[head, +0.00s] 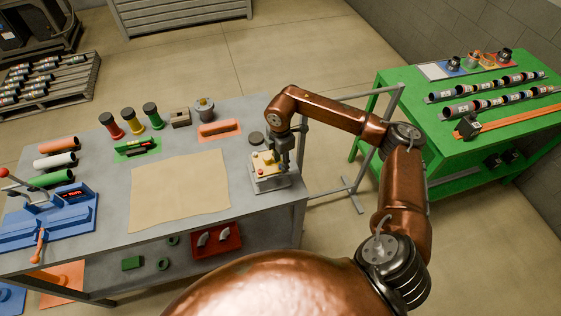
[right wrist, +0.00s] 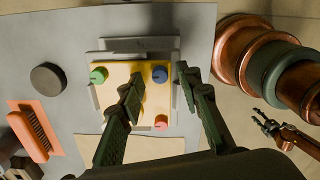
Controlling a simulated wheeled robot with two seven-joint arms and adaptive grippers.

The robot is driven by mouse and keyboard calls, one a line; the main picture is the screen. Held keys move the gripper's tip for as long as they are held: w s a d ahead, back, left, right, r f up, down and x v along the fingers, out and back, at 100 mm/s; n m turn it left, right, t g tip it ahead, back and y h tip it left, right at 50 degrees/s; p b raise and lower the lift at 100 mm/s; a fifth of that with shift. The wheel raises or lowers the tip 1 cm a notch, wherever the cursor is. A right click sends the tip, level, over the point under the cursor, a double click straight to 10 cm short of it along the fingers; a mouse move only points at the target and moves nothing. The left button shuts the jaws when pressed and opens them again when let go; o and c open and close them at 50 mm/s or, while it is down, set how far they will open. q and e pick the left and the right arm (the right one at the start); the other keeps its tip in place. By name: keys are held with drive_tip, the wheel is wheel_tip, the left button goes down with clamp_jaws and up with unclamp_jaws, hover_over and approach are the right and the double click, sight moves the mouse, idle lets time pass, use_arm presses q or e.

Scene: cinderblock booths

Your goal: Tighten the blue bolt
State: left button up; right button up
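A yellow block (head: 259,160) on a grey stand sits near the right end of the grey table, and shows from above in the right wrist view (right wrist: 112,103). The blue bolt (right wrist: 160,74) stands near its upper right corner there. In the head view my right gripper (head: 281,160) hides it. My right gripper (right wrist: 158,78) is open, with one fingertip on each side of the blue bolt. I see gaps on both sides; the height is hard to judge. A green bolt (right wrist: 98,76) and a red bolt (right wrist: 161,122) are also on the block. My left gripper (right wrist: 260,117) is small there, its fingers apart.
A black disc (head: 255,138) and an orange tray (head: 219,131) lie beyond the block. A tan sheet (head: 180,192) lies left of it. A blue fixture (head: 45,220) is at the far left. A green table (head: 475,130) stands to the right.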

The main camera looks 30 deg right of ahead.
sight(280, 165)
wheel_tip(280, 165, up, 12)
idle(0.5)
idle(0.3)
